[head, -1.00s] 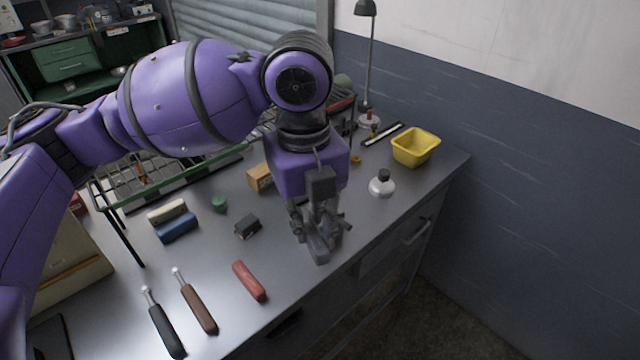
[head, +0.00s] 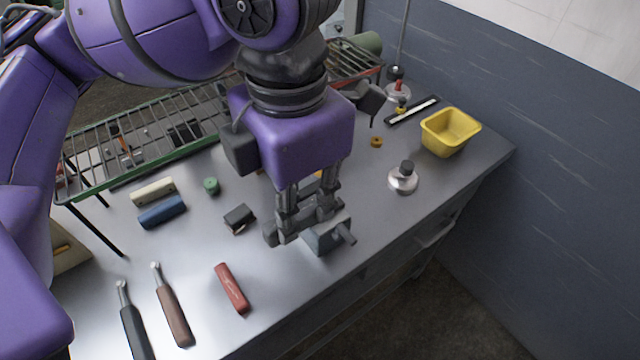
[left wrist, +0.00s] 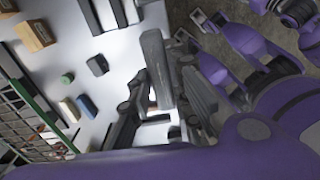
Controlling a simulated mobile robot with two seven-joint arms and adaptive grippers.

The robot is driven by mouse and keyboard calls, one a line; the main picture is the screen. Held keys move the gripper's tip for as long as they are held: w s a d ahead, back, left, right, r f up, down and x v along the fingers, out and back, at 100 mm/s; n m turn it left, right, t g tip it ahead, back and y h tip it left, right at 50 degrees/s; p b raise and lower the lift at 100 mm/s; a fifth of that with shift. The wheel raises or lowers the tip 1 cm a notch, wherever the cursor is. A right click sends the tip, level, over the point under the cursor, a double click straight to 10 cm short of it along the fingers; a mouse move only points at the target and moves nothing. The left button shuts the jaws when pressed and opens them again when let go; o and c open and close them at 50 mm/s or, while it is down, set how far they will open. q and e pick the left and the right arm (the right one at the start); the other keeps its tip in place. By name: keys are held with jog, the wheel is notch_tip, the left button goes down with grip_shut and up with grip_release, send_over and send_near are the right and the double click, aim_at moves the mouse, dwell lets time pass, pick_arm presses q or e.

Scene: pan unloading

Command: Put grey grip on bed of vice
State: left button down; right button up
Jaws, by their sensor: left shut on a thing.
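My left gripper (head: 308,212) points down over the front part of the workbench. It is shut on a grey elongated piece, seemingly the grey grip (head: 272,234), which sticks out to the left of the fingers. In the left wrist view the grey grip (left wrist: 157,72) lies between the two dark fingers. A grey block with a protruding handle, seemingly the vice (head: 325,240), stands right at the fingers near the bench's front edge. My gripper hides its bed, so I cannot tell whether the grip touches it. My right gripper is not in view.
A red grip (head: 231,288), blue grip (head: 162,211), cream grip (head: 153,191) and dark block (head: 239,217) lie left. Two handled tools (head: 172,308) lie front left. A silver flask (head: 403,178) and yellow bin (head: 450,130) stand right. A green-edged rack (head: 150,150) is behind.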

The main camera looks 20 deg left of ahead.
pick_arm(q)
jog(key=w+f, duration=0.2)
jog(key=w, duration=0.1)
jog(key=w+a+f+b, duration=0.1)
jog(key=w+f, duration=0.2)
jog(key=w, duration=0.1)
jog(key=w+f+b, duration=0.1)
jog(key=w+f, duration=0.1)
jog(key=w, duration=0.2)
jog(key=shift+a+f, duration=0.35)
jog(key=shift+w+f, duration=0.6)
notch_tip(320, 180, down, 3)
jog(key=shift+w+a+f+b, duration=0.1)
jog(key=shift+w+f+b, duration=0.05)
jog(key=shift+b, duration=0.2)
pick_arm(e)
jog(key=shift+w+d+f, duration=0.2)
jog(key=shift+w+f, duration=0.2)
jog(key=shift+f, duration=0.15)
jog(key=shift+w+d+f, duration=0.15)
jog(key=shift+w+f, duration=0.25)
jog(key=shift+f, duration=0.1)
pick_arm(q)
jog(key=shift+f, duration=0.1)
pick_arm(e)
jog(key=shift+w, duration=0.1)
